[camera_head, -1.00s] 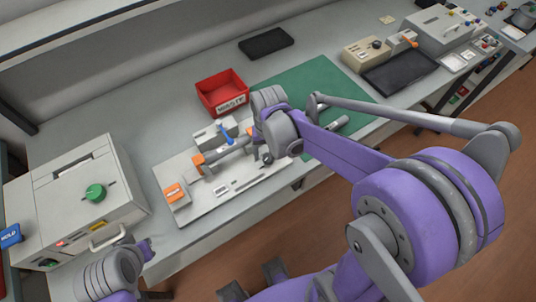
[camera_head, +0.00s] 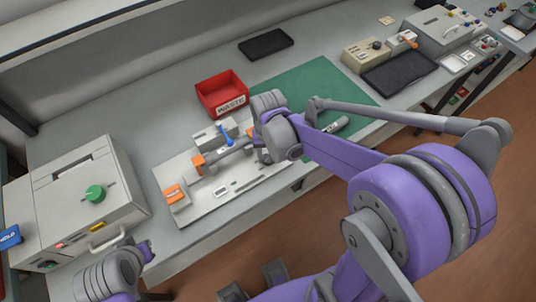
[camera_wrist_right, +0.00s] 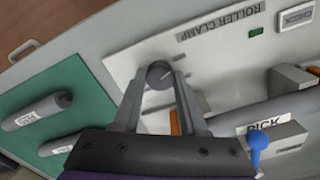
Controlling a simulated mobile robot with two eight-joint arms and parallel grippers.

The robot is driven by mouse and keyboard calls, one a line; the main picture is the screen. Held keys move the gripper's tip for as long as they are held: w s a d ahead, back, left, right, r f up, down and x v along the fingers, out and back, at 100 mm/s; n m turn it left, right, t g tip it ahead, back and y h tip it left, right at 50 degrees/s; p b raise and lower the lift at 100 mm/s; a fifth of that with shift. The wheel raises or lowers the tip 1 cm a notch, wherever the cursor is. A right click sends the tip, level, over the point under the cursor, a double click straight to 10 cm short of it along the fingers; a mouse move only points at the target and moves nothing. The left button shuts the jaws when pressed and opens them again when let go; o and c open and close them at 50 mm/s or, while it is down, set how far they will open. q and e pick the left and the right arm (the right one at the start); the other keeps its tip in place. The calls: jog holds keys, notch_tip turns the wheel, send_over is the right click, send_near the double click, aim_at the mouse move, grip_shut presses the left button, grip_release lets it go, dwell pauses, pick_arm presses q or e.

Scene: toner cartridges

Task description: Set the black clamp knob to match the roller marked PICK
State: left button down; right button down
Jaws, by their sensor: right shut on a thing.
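The black clamp knob (camera_wrist_right: 159,74) sits on the pale roller clamp plate (camera_wrist_right: 130,60), near the ROLLER CLAMP label (camera_wrist_right: 220,27). My right gripper (camera_wrist_right: 160,78) is shut on the knob, one finger on each side. A pale line shows on the knob's face; its exact setting is hard to read. The grey roller marked PICK (camera_wrist_right: 285,108) lies in the fixture beside the gripper. In the head view my right gripper (camera_head: 263,156) is over the plate's right end and covers the knob. My left gripper (camera_head: 146,250) is at the lower left, its fingers unclear.
Two more grey rollers (camera_wrist_right: 40,112) lie on the green mat (camera_wrist_right: 85,85). A blue-handled lever (camera_wrist_right: 257,140) and orange blocks (camera_head: 174,194) are on the fixture. The red WASTE bin (camera_head: 222,93) stands behind it.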

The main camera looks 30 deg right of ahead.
aim_at(268, 158)
pick_arm(q)
jog(key=shift+f, duration=0.1)
pick_arm(e)
jog(key=shift+m, duration=0.3)
pick_arm(q)
jog(key=shift+s+f+b, duration=0.2)
jog(key=shift+f+b, duration=0.4)
pick_arm(e)
jog(key=m, duration=0.4)
jog(key=shift+m, duration=0.3)
pick_arm(q)
jog(key=shift+s+f+b, duration=0.15)
jog(key=shift+f+b, duration=0.25)
jog(key=shift+f, duration=0.05)
pick_arm(e)
jog(key=m, duration=0.5)
jog(key=shift+m, duration=0.4)
jog(key=shift+c, duration=2.2)
grip_release()
pick_arm(q)
jog(key=shift+w+r+p, duration=0.2)
jog(key=shift+r+p, duration=0.4)
jog(key=shift+r, duration=0.05)
pick_arm(e)
notch_tip(268, 158, up, 11)
jog(key=shift+f, duration=0.1)
